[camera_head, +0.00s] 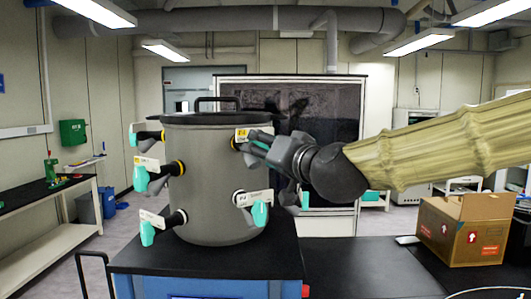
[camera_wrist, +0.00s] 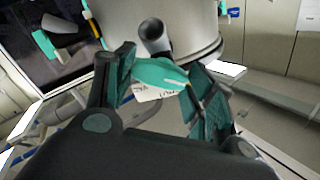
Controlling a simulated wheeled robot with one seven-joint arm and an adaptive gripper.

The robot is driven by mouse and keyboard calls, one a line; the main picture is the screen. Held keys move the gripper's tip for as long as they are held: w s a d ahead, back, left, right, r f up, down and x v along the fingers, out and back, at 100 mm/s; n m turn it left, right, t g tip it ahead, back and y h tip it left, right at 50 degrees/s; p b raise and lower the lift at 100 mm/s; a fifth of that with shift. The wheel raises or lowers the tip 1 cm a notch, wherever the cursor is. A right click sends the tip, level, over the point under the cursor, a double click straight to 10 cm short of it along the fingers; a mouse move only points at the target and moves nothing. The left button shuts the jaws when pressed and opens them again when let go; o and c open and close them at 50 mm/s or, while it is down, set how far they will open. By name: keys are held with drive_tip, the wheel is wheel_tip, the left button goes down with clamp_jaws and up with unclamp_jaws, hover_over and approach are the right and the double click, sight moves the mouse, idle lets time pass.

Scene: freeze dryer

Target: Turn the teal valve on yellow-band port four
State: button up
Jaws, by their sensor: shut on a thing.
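A grey cylindrical freeze-dryer drum (camera_head: 212,190) with a black lid carries several black ports with teal valves and tags. My gripper (camera_head: 258,144) reaches in from the right to the upper right port, which has a yellow-marked tag (camera_head: 241,134). In the wrist view, my gripper (camera_wrist: 160,72) has its fingers on either side of a teal valve (camera_wrist: 158,74) and is shut on it. A white tag (camera_wrist: 155,93) hangs beneath the valve; its lettering is not clearly readable. The fingers hide most of this valve in the head view.
Other teal valves sit at the upper left (camera_head: 133,136), middle left (camera_head: 141,178), lower left (camera_head: 147,232) and lower right (camera_head: 260,213). The drum stands on a black-topped blue cart (camera_head: 205,262). A cardboard box (camera_head: 465,228) is on the black bench at right.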

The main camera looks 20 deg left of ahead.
drive_tip(key=shift+f+m+b, duration=0.1)
drive_tip(key=shift+m+b, duration=4.6)
drive_tip(key=shift+m, duration=1)
drive_tip(key=o, duration=1)
drive_tip(key=shift+s, duration=0.1)
